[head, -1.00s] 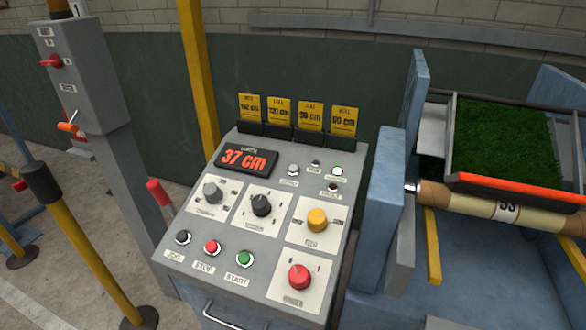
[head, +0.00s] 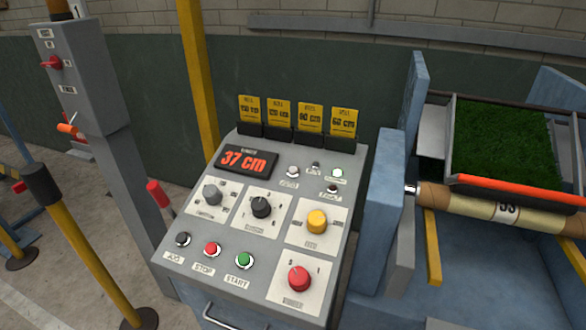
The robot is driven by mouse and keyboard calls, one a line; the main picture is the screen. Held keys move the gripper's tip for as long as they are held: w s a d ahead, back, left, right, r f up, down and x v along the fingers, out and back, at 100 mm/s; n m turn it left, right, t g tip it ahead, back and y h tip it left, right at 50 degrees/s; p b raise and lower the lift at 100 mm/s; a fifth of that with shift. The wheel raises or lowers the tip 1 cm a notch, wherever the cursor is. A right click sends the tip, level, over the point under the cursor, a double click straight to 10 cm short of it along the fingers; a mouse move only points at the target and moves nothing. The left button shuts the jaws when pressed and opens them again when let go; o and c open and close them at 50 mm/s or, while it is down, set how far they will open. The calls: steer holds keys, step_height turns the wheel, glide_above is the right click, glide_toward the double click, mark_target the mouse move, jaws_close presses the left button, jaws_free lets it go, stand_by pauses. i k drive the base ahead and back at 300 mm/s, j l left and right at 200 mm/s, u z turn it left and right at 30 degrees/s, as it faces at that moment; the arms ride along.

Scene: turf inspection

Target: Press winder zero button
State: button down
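The grey control console (head: 190,262) stands in the middle of the head view, with a sloped panel. Its display (head: 247,161) reads 37 cm in red. A small pale grey push button (head: 293,171) sits just right of the display, with a label below it too blurred to read; I cannot tell for sure that it is the zero button. Small lamps sit to its right, one lit white (head: 337,172) and one dark (head: 332,188). My gripper is not in view, and nothing covers the panel.
The panel also has black, red and green buttons (head: 244,260), grey and black knobs, a yellow knob (head: 316,221) and a red knob (head: 299,278). Yellow cards (head: 310,118) stand behind. A grey post box (head: 82,80) is left; a blue machine with turf (head: 500,140) is right.

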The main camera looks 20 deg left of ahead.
mark_target(293, 170)
steer(key=i+j, duration=0.1)
steer(key=j, duration=1.6)
steer(key=i+j, duration=0.15)
steer(key=j, duration=0.7)
steer(key=i+j, duration=0.1)
steer(key=j, duration=0.8)
steer(key=z, duration=0.05)
